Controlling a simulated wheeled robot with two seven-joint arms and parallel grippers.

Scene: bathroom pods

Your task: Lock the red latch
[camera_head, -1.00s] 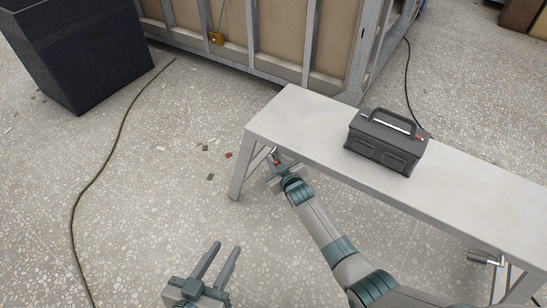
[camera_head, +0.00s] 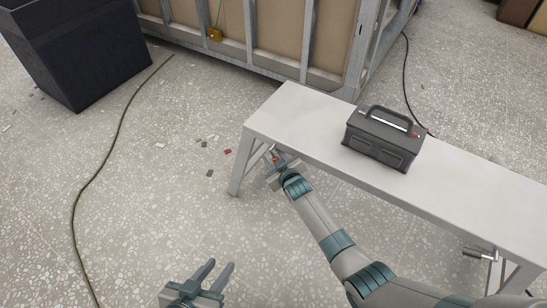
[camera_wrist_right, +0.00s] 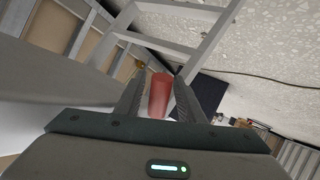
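The red latch handle (camera_wrist_right: 160,96) shows as a red cylinder between the two fingers of my right gripper (camera_wrist_right: 158,92) in the right wrist view. The fingers stand on both sides with narrow gaps, so the gripper looks open around it. The latch's mount is mostly hidden. My left gripper (camera_head: 214,274) is open and empty above the floor at the bottom.
The white table (camera_head: 290,110) carries a dark grey toolbox (camera_head: 378,150). A metal clamp-like part (camera_head: 480,253) sits below its right end. A dark bin (camera_head: 75,55) stands at the upper left. A cable (camera_head: 105,150) and small debris lie on the otherwise open floor.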

